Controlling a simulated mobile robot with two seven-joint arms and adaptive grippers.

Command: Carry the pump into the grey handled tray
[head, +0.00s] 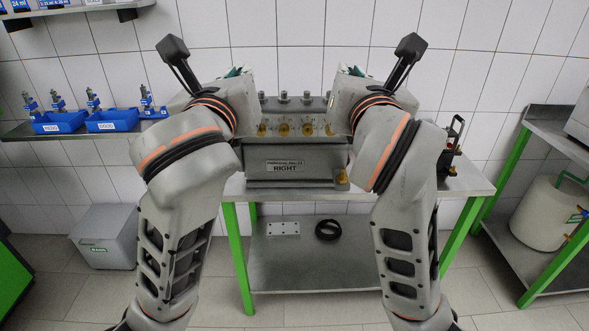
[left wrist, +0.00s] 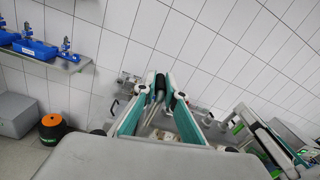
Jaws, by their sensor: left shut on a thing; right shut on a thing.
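A grey block with several bolts on top and brass-coloured round parts (head: 297,127), apparently the pump, is between my two wrists in the head view. Below it is a grey box-like front with a label ending in "RIGHT" (head: 290,168); I cannot tell whether this is the handled tray. My left gripper (head: 238,72) and right gripper (head: 352,71) are at either side of the block, mostly hidden by their wrists. Both are shut, but the contact is hidden. In the left wrist view, teal fingers (left wrist: 157,100) flank a grey rod with a black end (left wrist: 159,85).
A steel table (head: 400,184) with green legs carries the block. A dark device with a loop handle (head: 450,148) stands at its right. Blue crates (head: 112,120) sit on the left shelf. A grey box (head: 105,238) is on the floor. A green-legged rack (head: 555,150) stands right.

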